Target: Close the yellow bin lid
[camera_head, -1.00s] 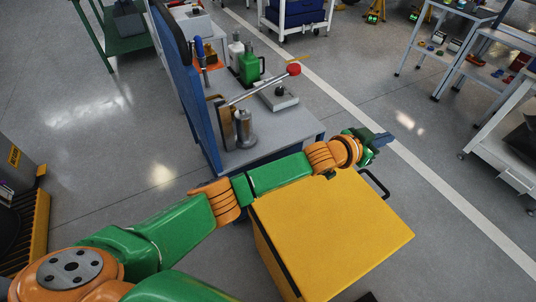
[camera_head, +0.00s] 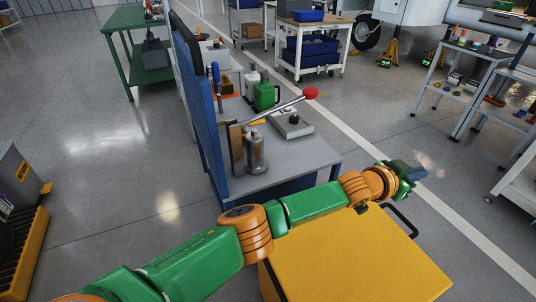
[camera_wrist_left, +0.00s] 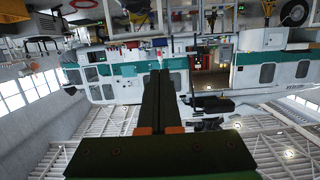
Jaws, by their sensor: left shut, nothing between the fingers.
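The yellow bin (camera_head: 350,262) stands at the lower right of the head view, with its flat yellow top lying level over the body. A dark handle (camera_head: 404,219) sticks out at its far right edge. My left arm reaches across from the lower left, above the bin's far edge. My left gripper (camera_head: 416,173) is just beyond the handle, apart from it, shut and empty. In the left wrist view its dark fingers (camera_wrist_left: 160,98) are together and point at the hangar background. The bin does not show in that view. My right gripper is not in view.
A blue workbench (camera_head: 285,160) with a lever tool and a green canister (camera_head: 264,95) stands just behind the arm. A grey and yellow container (camera_head: 20,215) is at the left edge. Shelves and carts stand at the back. The floor right of the bin is clear.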

